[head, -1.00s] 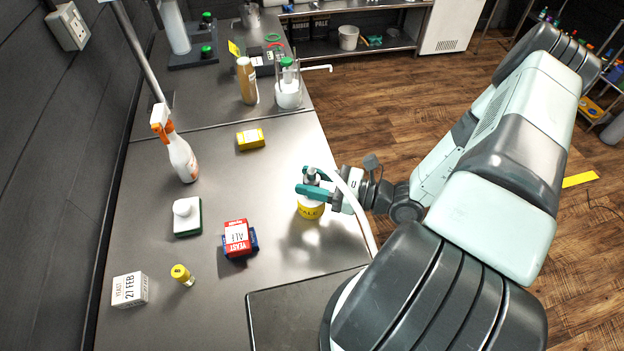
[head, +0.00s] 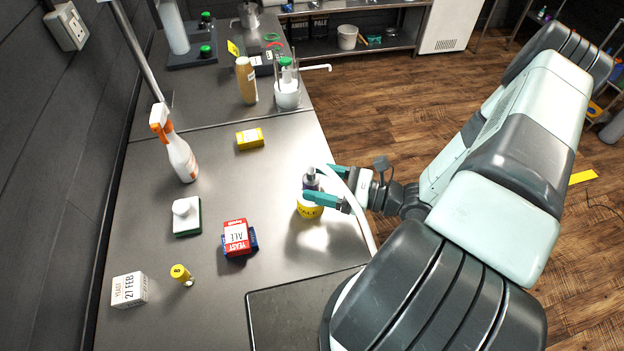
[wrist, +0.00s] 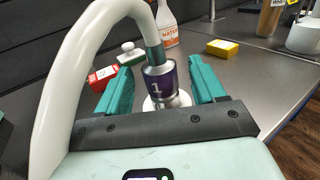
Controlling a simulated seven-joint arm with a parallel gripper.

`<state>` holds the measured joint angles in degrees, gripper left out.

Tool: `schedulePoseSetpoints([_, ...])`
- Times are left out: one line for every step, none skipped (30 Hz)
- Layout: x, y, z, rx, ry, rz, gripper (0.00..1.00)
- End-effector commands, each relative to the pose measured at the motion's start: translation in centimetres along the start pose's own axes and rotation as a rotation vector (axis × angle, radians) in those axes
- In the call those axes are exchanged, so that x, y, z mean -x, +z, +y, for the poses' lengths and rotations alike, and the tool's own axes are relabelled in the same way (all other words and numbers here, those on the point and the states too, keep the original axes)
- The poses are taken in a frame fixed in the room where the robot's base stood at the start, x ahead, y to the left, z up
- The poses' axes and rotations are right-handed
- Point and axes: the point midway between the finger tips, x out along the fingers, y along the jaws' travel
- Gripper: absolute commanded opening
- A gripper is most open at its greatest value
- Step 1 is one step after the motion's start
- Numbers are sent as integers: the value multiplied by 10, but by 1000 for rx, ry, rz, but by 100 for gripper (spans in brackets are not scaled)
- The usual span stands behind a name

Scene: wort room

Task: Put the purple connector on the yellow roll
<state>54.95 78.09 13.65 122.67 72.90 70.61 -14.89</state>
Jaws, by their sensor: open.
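The purple connector (head: 311,183) stands upright on the end of a white hose, directly above the yellow roll (head: 307,211), and appears to rest on it. In the wrist view the connector (wrist: 160,86) has a dark purple body with a white mark and a pale ring below it. My gripper (head: 325,184) is open at the connector's right side in the head view. In the wrist view the teal fingers of my gripper (wrist: 163,78) lie either side of the connector with gaps. The roll's yellow side is hidden there.
The white hose (head: 355,203) loops from the connector past my gripper. A dark tray (head: 300,310) lies nearer.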

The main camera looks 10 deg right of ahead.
Motion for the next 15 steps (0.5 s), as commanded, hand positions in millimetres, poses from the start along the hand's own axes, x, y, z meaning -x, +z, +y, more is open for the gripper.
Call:
schedulePoseSetpoints([12,0,0,0,-4,3,69])
schedulePoseSetpoints([18,0,-1,0,-5,3,69])
schedulePoseSetpoints([27,0,-1,1,-4,2,69])
schedulePoseSetpoints([34,0,-1,0,-5,2,69])
schedulePoseSetpoints([41,0,0,0,-4,3,69])
schedulePoseSetpoints([50,0,-1,0,-4,3,69])
schedulePoseSetpoints([56,0,-1,1,-4,2,69])
schedulePoseSetpoints([62,0,-1,2,-4,2,69])
schedulePoseSetpoints([69,0,0,0,-3,2,69])
schedulePoseSetpoints([74,0,0,-1,-3,2,69])
schedulePoseSetpoints([78,0,0,0,-2,1,69])
schedulePoseSetpoints([84,0,-1,1,-2,2,69])
schedulePoseSetpoints([87,0,0,0,-3,1,69])
schedulePoseSetpoints([90,0,0,0,-2,1,69])
schedulePoseSetpoints([93,0,0,-1,0,0,69])
